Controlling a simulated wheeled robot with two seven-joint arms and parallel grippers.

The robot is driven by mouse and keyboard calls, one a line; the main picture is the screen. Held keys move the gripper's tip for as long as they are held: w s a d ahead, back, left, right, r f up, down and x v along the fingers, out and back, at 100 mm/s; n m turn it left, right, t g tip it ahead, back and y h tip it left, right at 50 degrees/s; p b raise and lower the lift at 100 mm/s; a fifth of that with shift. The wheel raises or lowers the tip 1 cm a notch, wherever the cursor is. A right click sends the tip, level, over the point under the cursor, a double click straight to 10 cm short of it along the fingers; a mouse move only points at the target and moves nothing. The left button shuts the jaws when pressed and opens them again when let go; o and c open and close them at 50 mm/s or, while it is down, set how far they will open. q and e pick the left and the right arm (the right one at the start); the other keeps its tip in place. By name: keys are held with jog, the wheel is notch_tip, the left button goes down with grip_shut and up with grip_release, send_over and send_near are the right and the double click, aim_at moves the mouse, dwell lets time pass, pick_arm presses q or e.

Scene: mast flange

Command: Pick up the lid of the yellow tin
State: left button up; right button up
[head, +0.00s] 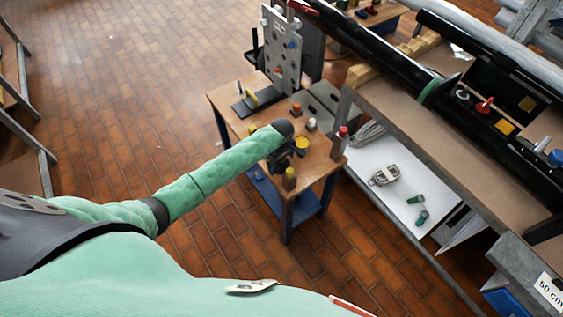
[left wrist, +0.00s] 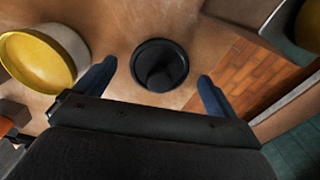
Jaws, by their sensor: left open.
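My left gripper (head: 287,157) reaches over the small wooden table in the head view, partly hidden by its own wrist. In the left wrist view its two blue fingers (left wrist: 155,85) are apart with nothing held between them. A round black piece with a raised centre (left wrist: 160,65) lies just beyond and between the fingertips; I cannot tell whether it is a lid. A round tin with a yellow top and pale side (left wrist: 38,58) stands left of the left finger. A yellow round top (head: 302,142) also shows beside the gripper in the head view.
A long workbench (head: 400,120) stands close on the right. Brick floor (head: 120,110) is open on the left.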

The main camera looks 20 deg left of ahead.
pick_arm(q)
jog(key=shift+f, duration=0.35)
jog(key=c, duration=1)
